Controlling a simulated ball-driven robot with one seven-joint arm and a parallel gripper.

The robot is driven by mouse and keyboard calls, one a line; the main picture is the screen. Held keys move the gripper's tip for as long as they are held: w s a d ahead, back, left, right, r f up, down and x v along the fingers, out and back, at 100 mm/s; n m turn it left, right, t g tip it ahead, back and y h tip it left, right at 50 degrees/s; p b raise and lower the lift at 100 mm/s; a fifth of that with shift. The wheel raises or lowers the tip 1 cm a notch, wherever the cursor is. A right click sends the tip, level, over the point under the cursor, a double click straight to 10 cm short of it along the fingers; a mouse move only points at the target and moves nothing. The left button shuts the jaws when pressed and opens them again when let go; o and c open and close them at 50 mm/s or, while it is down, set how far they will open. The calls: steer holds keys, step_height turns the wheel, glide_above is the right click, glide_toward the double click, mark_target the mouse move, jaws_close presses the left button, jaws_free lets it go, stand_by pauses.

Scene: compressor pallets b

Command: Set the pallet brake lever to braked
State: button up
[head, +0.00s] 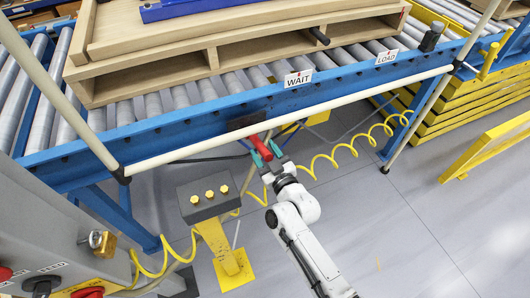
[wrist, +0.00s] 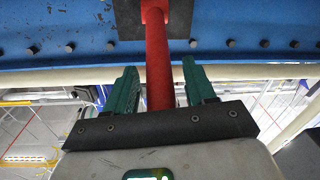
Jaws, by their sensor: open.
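The brake lever is a red bar on a dark plate on the blue conveyor side rail; in the head view the red lever (head: 260,146) juts out below the rail toward my gripper. My gripper (head: 269,155) has green fingers and is at the lever's outer end. In the wrist view the red lever (wrist: 158,65) runs between the two open green fingers of my gripper (wrist: 161,88), with a gap on each side. The lever's lower end is hidden behind the gripper's dark crossbar. A wooden pallet (head: 150,55) rests on the rollers above.
WAIT (head: 298,78) and LOAD (head: 387,56) signs stand on the blue rail. A cream tube (head: 300,110) runs along it. A pedestal with yellow buttons (head: 210,194) and a coiled yellow hose (head: 345,148) are near my arm.

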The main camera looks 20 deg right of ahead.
jaws_close()
stand_by(0.4)
steer(key=shift+f, duration=0.1)
